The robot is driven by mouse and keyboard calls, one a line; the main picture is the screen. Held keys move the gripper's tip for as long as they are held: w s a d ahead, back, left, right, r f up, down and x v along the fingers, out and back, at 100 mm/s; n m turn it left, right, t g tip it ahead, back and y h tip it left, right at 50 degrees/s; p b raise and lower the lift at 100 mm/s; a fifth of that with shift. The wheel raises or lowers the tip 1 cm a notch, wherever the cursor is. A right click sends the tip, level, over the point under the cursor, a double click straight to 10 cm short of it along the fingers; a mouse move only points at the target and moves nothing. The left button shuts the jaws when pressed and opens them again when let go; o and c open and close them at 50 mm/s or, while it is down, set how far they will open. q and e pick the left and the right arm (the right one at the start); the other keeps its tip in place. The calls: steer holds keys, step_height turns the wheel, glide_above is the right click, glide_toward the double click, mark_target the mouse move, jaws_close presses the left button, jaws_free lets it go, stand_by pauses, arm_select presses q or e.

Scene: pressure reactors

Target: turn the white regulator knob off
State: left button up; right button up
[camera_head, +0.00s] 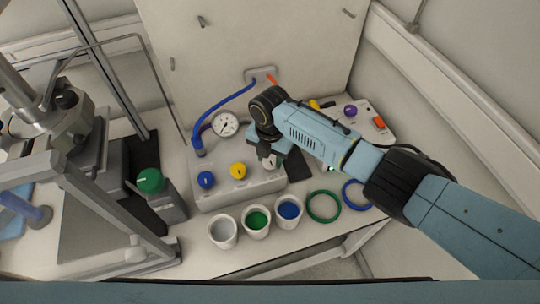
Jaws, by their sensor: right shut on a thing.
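The white regulator knob (268,164) is at the right end of the row of knobs on the light grey regulator box (240,190). Most of it is hidden under my right gripper. My right arm comes in from the right, and my right gripper (270,158) points down over the box, shut on the white knob. The knob's pointer direction cannot be made out. A blue knob (206,180) and a yellow knob (238,171) are on the same box to the left. My left gripper is not in view.
A pressure gauge (225,124) and blue hose (222,106) are behind the box. White, green and blue cups (223,231) stand in front, with green and blue rings (323,206) to the right. A metal reactor frame with a green knob (150,181) stands left.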

mark_target(270, 160)
steer(key=o, duration=1)
steer(key=shift+c, duration=0.2)
step_height(270, 160, up, 14)
steer(key=shift+f, duration=0.25)
